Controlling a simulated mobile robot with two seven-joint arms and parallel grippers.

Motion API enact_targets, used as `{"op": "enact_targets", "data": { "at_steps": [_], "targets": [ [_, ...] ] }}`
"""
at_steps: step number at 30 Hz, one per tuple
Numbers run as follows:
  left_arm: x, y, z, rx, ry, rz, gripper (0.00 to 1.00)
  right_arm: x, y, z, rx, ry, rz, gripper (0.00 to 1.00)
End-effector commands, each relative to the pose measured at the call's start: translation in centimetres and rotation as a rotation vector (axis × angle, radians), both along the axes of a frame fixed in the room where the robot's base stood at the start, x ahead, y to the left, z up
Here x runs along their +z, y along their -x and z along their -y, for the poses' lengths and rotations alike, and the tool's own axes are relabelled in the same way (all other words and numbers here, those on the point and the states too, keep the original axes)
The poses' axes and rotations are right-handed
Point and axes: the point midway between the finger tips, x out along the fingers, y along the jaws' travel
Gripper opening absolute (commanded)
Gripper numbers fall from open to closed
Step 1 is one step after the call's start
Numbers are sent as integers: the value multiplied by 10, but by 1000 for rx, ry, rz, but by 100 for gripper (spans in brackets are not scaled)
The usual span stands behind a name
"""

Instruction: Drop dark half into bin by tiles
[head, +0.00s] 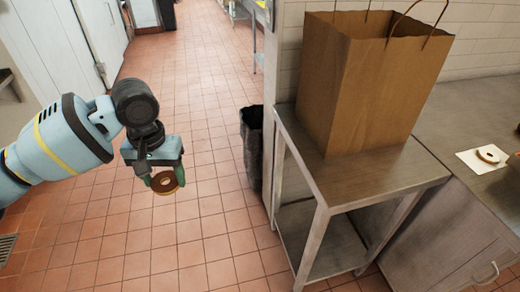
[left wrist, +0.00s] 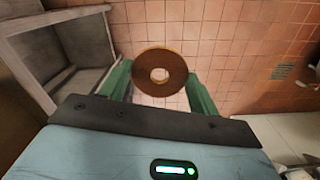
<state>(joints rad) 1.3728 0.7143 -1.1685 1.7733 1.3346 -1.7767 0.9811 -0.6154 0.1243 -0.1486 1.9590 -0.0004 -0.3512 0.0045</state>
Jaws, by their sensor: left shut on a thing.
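My left gripper (head: 165,182) is shut on the dark bagel half (head: 168,187), a brown ring, and holds it up over open floor. In the left wrist view the dark half (left wrist: 178,72) sits between the green fingertips of the gripper (left wrist: 160,80), with floor tiles showing through its hole. The bin (head: 253,150) is black and stands on the floor against the white-tiled wall, right of the gripper and apart from it. Its inside is mostly hidden from here. My right gripper cannot be made out.
A metal side table (head: 345,185) with a lower shelf stands right of the bin and bears a large brown paper bag (head: 365,85). A pale bagel half (head: 489,154) lies on a white sheet (head: 468,160) on the counter (head: 465,115). The red tile floor (head: 200,230) between gripper and bin is clear.

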Motion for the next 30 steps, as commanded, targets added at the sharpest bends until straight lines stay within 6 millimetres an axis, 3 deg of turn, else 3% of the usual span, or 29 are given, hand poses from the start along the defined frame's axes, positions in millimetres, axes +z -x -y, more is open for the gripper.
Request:
{"op": "enact_targets", "data": {
  "at_steps": [10, 14, 20, 30],
  "targets": [
    [0, 0, 0, -1, 0, 0, 40, 0, 0, 0, 0, 0, 0, 36],
    [-9, 3, 1, -6, 0, -3, 40, 0, 0, 0, 0, 0, 0, 36],
    [-54, 24, 6, -27, 5, -13, 40, 0, 0, 0, 0, 0, 0, 36],
    [-139, 80, 8, -29, 12, -9, 40, 0, 0, 0, 0, 0, 0, 36]
  ]
}}
